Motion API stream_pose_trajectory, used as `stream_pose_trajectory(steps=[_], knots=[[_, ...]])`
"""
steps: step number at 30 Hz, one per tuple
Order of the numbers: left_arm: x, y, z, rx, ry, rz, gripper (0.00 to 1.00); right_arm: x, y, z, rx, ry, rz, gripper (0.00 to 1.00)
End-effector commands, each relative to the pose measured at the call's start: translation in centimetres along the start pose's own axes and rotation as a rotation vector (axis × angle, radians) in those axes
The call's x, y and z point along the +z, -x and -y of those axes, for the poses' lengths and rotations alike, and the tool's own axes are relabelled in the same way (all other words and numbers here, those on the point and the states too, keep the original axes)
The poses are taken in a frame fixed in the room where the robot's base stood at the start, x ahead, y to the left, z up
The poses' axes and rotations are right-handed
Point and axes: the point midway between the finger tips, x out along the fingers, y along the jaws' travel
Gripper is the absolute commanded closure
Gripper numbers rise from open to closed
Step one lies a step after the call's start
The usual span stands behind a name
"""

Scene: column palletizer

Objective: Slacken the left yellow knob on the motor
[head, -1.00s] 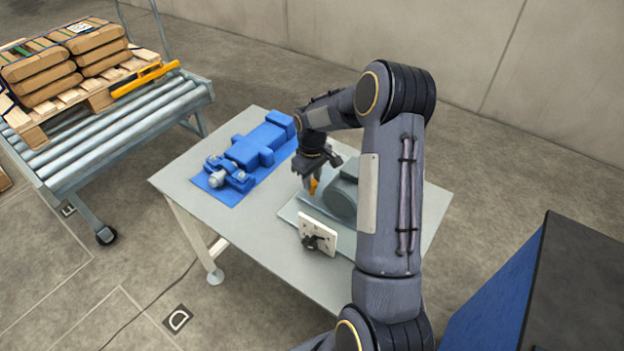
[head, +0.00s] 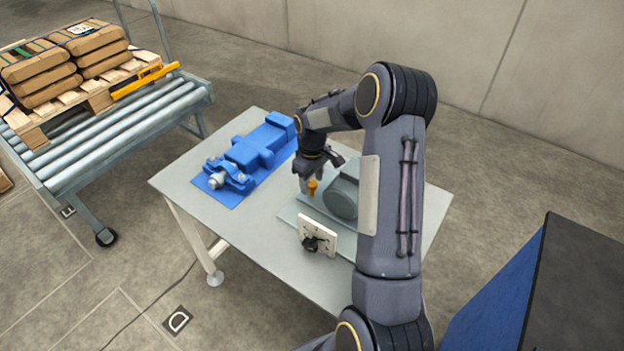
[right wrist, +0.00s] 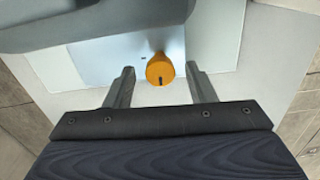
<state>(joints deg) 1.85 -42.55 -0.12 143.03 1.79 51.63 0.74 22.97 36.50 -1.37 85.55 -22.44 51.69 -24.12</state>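The yellow knob (head: 312,187) stands at the left side of the grey-green motor (head: 343,193) on the table. In the right wrist view the knob (right wrist: 160,69) shows its round end with a dark slot. My right gripper (head: 308,184) is at the knob, pointing down. In the right wrist view its two fingers (right wrist: 160,88) are spread, one on each side of the knob, with a gap on both sides. My right arm hides part of the motor, and no second yellow knob shows. My left gripper is not in view.
A white plate with a black dial (head: 317,238) stands at the motor's front. A blue machine part (head: 258,148) lies on a blue mat (head: 222,194) on the table's left. A roller conveyor (head: 130,128) with a loaded pallet is at far left. A blue-black cabinet (head: 545,290) stands right.

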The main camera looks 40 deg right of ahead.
Motion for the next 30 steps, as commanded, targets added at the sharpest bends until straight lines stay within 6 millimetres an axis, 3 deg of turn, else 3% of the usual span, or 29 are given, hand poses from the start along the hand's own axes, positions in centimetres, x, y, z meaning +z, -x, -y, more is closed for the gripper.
stream_pose_trajectory(steps=[8, 15, 21, 30], knots=[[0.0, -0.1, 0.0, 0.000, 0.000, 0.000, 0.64, -0.1, 0.9, 0.0, 0.001, 0.000, -0.001, 0.50], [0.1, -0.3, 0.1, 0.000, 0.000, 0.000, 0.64, -0.1, 5.0, 0.0, 0.002, 0.000, -0.003, 0.50], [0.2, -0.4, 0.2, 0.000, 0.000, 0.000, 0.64, 0.0, 7.3, 0.0, 0.001, 0.000, -0.001, 0.50], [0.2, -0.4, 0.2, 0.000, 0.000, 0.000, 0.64, 0.0, 7.8, 0.0, 0.000, 0.000, 0.000, 0.50]])
